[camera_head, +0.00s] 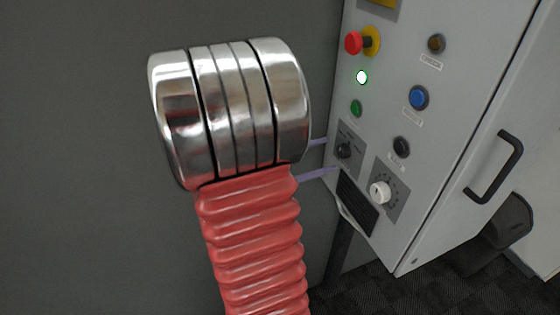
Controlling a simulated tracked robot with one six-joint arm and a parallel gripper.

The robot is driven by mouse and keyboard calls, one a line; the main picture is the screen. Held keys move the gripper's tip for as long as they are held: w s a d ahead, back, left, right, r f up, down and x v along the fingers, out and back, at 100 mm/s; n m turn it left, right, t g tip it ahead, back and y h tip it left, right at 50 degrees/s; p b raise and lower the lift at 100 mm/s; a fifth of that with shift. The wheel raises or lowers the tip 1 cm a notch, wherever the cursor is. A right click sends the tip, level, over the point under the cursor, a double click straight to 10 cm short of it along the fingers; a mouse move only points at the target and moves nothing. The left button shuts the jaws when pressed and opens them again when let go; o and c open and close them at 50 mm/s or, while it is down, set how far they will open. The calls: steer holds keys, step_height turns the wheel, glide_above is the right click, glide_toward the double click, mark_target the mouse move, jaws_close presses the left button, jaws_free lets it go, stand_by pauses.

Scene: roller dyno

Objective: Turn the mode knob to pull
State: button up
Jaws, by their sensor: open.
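A light grey control cabinet (455,95) stands at the right. A black knob (343,151) sits on a small dark grey plate at the cabinet's left edge. A white knob (380,192) sits on another grey plate, lower and to the right. The lettering is too small to read, so I cannot tell which is the mode knob. My gripper (330,156) is open, its two purple fingers showing just left of the black knob, one higher and one lower. I cannot tell whether they touch it. My metal wrist hides the rest of the gripper.
Above the knobs are a red emergency button (354,43), a lit white lamp (362,77), a green button (356,108) and a blue button (418,97). A black vent (357,203) lies below. A black door handle (498,168) sticks out at the right.

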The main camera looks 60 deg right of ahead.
steer(key=v, duration=1)
steer(key=shift+w, duration=0.15)
steer(key=shift+d, duration=0.2)
stand_by(0.3)
steer(key=w+a+f+m+t+y, duration=0.25)
steer(key=a+f+t+y, duration=0.55)
steer(key=a+f, duration=0.55)
steer(key=w+a+r+t+y, duration=0.2)
steer(key=a+r, duration=0.5)
steer(key=a, duration=0.4)
steer(key=w+a+r+t+y, duration=0.3)
steer(key=a+r+t, duration=0.3)
steer(key=a, duration=0.6)
steer(key=shift+w+r+t+y, duration=0.3)
steer(key=shift+w+r+t, duration=0.1)
steer(key=shift+w+t, duration=0.45)
steer(key=shift+d, duration=0.1)
